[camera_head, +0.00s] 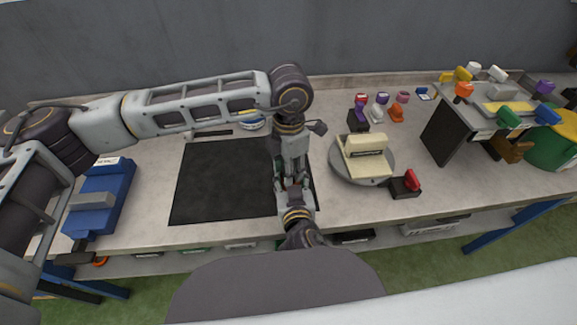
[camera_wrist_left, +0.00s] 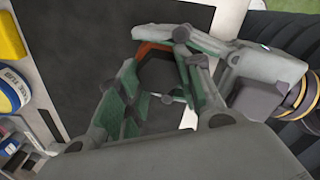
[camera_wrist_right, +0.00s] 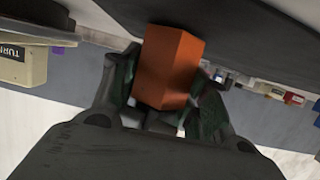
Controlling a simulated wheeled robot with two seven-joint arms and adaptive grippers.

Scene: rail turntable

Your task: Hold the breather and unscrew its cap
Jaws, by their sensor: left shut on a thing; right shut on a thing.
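The breather shows in the left wrist view as a dark six-sided part (camera_wrist_left: 156,76) with an orange edge (camera_wrist_left: 153,48) behind it. In the right wrist view it shows as an orange six-sided block (camera_wrist_right: 170,65). My left gripper (camera_head: 292,178) comes down from above and is shut on the dark part. My right gripper (camera_head: 296,205) meets it from the near side and is shut on the orange part; its fingers also show in the right wrist view (camera_wrist_right: 165,95). The fingers hide most of the breather in the head view, and I cannot see whether its two parts are apart.
A black mat (camera_head: 215,180) lies left of the grippers. A blue device (camera_head: 100,200) stands at the table's left. A round turntable (camera_head: 345,172) with a cream block (camera_head: 366,155) is close on the right. Beyond are small coloured parts, a rack (camera_head: 450,135) and a green bin (camera_head: 548,148).

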